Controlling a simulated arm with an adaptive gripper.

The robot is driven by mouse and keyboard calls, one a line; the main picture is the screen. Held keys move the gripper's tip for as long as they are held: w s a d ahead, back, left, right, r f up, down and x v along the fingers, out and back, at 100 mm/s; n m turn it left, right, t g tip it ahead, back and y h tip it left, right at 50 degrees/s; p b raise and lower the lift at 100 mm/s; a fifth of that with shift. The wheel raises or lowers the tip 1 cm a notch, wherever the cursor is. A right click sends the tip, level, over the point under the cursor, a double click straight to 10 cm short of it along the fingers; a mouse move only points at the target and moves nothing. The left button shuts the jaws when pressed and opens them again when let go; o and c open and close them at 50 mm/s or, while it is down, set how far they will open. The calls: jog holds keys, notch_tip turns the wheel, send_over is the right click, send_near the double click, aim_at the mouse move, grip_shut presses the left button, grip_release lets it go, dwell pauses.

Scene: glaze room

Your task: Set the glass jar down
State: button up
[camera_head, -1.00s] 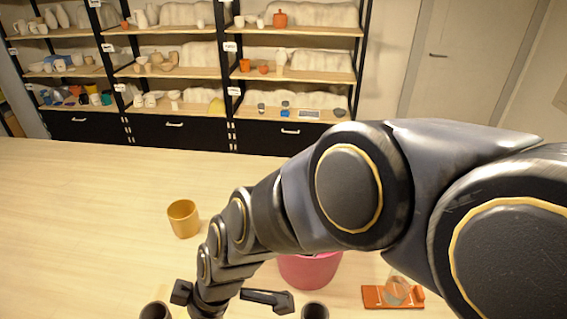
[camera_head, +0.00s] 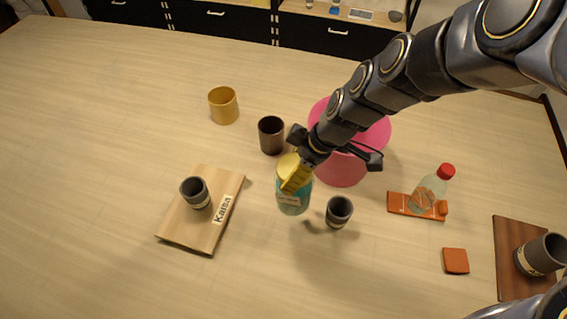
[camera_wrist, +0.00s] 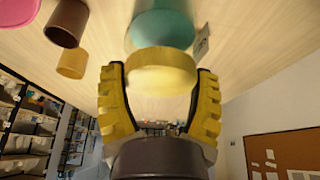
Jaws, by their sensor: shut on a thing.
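The glass jar (camera_head: 293,197) has blue-green contents and a yellow lid (camera_head: 288,163). My gripper (camera_head: 297,176) comes from the upper right and is shut on the jar at its lid. In the wrist view my gripper's yellow fingers (camera_wrist: 160,88) lie on both sides of the lid (camera_wrist: 162,75), with the blue-green jar body (camera_wrist: 160,30) beyond. The jar looks roughly upright over the pale table. Whether its base touches the table cannot be told. The fingers partly hide the lid in the head view.
A grey cup (camera_head: 338,212) stands close right of the jar, a dark brown cup (camera_head: 271,136) behind. A pink bucket (camera_head: 342,168) is behind right. A light board marked Kaisa (camera_head: 180,225) bears a cup (camera_head: 195,192) at left. A red-capped bottle (camera_head: 428,190) stands right. The front table is clear.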

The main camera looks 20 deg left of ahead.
jog(key=w+a+f, duration=0.4)
jog(key=w+f, duration=0.3)
jog(key=f, duration=0.3)
jog(key=shift+a+f, duration=0.15)
jog(key=shift+f, duration=0.1)
jog(key=o, duration=1.1)
jog(key=shift+s, duration=0.1)
jog(key=shift+c, duration=0.2)
jog(key=v, duration=1.2)
